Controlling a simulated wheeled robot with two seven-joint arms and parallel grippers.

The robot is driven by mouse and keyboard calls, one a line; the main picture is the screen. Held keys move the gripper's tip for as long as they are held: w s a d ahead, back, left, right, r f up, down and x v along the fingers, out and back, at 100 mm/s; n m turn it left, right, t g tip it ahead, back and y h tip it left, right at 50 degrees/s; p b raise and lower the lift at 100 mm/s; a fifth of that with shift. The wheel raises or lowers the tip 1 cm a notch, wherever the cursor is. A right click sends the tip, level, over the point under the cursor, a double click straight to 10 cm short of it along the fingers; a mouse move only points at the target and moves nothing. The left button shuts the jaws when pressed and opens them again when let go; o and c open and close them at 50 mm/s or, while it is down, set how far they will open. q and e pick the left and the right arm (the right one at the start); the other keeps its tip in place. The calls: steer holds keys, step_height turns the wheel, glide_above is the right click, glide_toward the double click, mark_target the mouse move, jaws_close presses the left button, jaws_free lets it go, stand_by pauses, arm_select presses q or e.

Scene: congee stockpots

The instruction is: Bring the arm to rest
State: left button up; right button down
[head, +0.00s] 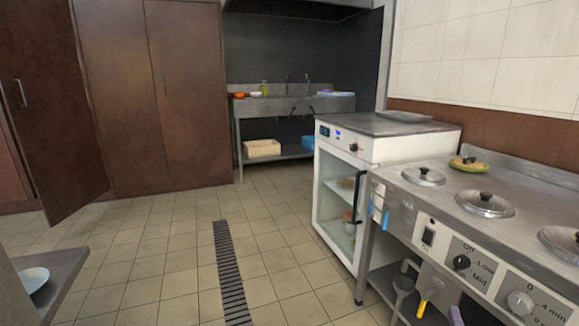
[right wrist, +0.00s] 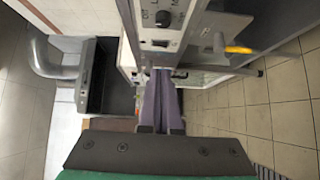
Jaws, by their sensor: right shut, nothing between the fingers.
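My right gripper (right wrist: 163,80) shows in the right wrist view with its two purple-grey fingers pressed together and nothing between them. It points toward the front panel of the steel cooker (right wrist: 162,32), which has knobs and a switch. In the head view only a small purple part of the right gripper (head: 456,315) shows at the bottom edge, below the cooker's front panel (head: 449,255). Whether it touches the cooker cannot be told. My left gripper is not in view.
Lidded pots (head: 484,203) are set in the cooker top. Utensils hang under its front, one with a yellow handle (head: 422,306). A glass-door cabinet (head: 337,205) stands beyond it. A shelf with a bowl (head: 33,279) is at lower left. The tiled floor between is clear.

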steer(key=a+f+m+g+y+p, duration=0.2)
steer(key=a+f+p, duration=0.1)
steer(key=f+p, duration=0.35)
steer(key=a+f+m+g+y+p, duration=0.1)
steer(key=a+f+g+y+p, duration=0.2)
steer(key=f+p, duration=0.3)
steer(key=s+a+f+m+g+y+p, duration=0.2)
steer(key=s+a+f+g+p, duration=0.1)
steer(key=s+f+p, duration=0.4)
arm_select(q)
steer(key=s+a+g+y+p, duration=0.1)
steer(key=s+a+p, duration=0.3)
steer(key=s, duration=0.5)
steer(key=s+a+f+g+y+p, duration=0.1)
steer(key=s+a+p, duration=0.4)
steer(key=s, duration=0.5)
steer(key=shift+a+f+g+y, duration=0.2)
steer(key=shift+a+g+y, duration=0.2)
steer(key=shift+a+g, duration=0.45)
arm_select(e)
steer(key=s+f+m+g, duration=0.2)
steer(key=s+g, duration=0.1)
steer(key=s, duration=0.8)
steer(key=s+f+m+g+y, duration=0.1)
steer(key=s+f+m+g, duration=0.2)
steer(key=s, duration=0.9)
steer(key=shift+s+a+f+g, duration=0.2)
steer(key=shift+a+g, duration=0.1)
steer(key=shift+g, duration=0.1)
